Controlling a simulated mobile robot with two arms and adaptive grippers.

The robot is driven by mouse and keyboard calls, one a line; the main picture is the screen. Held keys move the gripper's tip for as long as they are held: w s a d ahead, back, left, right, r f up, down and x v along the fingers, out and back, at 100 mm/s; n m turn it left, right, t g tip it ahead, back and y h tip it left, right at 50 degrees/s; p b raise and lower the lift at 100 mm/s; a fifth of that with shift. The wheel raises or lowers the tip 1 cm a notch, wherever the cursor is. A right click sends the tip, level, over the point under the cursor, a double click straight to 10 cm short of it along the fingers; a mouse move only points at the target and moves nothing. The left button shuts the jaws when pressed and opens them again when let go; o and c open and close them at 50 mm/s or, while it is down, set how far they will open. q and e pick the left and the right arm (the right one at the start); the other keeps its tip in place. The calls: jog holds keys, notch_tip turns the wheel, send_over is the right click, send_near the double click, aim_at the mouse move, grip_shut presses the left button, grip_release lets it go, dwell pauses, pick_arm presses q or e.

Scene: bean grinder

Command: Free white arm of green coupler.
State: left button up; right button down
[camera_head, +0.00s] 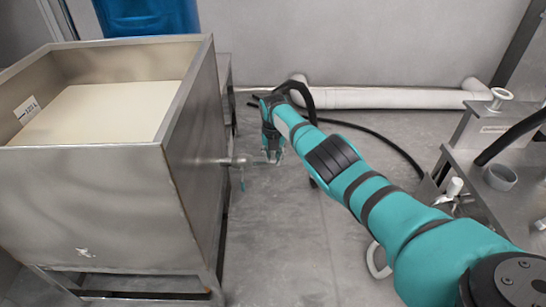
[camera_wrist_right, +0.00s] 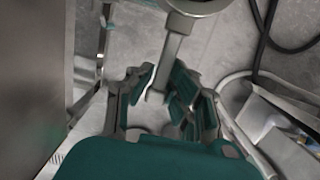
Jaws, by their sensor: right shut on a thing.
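A metal pipe with a coupler (camera_head: 240,160) sticks out from the right side of the steel tank. A small green piece (camera_head: 242,181) hangs below it; green also shows at the top left of the right wrist view. In that view a pale grey-white arm (camera_wrist_right: 170,58) runs down from a round fitting (camera_wrist_right: 197,5) at the top edge. My right gripper (camera_head: 272,153) is at the outer end of the coupler. Its fingers (camera_wrist_right: 163,98) are shut on the white arm's lower end. The coupler's far side is hidden. My left gripper is not in view.
The steel tank (camera_head: 191,110) with pale contents stands close on the left. A metal bench (camera_head: 515,205) with a grey cup (camera_head: 500,177) is at the right. A white pipe (camera_head: 390,98) and black hose (camera_head: 385,142) lie behind.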

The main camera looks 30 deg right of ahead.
aim_at(273, 159)
jog(key=c, duration=1.2)
grip_release()
jog(key=shift+o, duration=0.2)
jog(key=shift+r, duration=0.1)
jog(key=shift+r, duration=0.6)
notch_tip(273, 159, up, 10)
jog(key=s, duration=0.1)
jog(key=shift+s+a+r, duration=0.25)
jog(key=shift+s+a, duration=0.1)
jog(key=shift+a, duration=0.05)
jog(key=shift+f, duration=0.1)
